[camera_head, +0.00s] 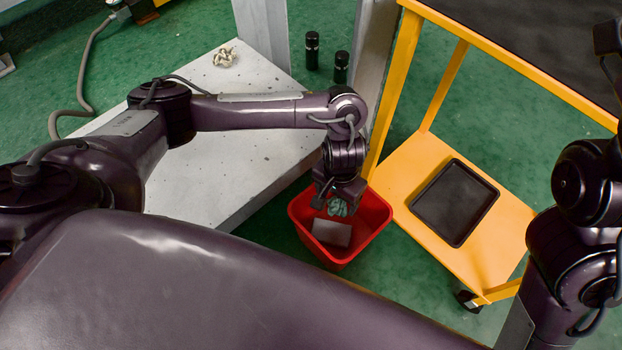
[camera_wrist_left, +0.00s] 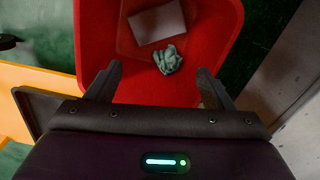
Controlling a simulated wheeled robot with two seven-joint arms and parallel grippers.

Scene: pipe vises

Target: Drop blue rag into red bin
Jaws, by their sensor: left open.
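The blue rag (camera_head: 338,207), a crumpled grey-blue cloth, shows within the red bin's (camera_head: 302,232) outline, below my left gripper (camera_head: 336,193). My left gripper is open over the bin. In the left wrist view, the rag (camera_wrist_left: 167,59) lies past the parted fingers (camera_wrist_left: 158,84) and apart from both. It appears beside a pale flat piece (camera_wrist_left: 157,22) inside the red bin (camera_wrist_left: 222,30). I cannot tell whether the rag rests on the bin floor or is still above it. My right arm is at the right edge of the head view; its gripper does not show.
A yellow cart (camera_head: 408,165) with a black tray (camera_head: 455,203) stands right of the bin. A grey platform (camera_head: 200,190) lies to the left, with a crumpled whitish cloth (camera_head: 225,57) on it. Two black cylinders (camera_head: 312,50) stand behind, near grey posts. Green floor surrounds the bin.

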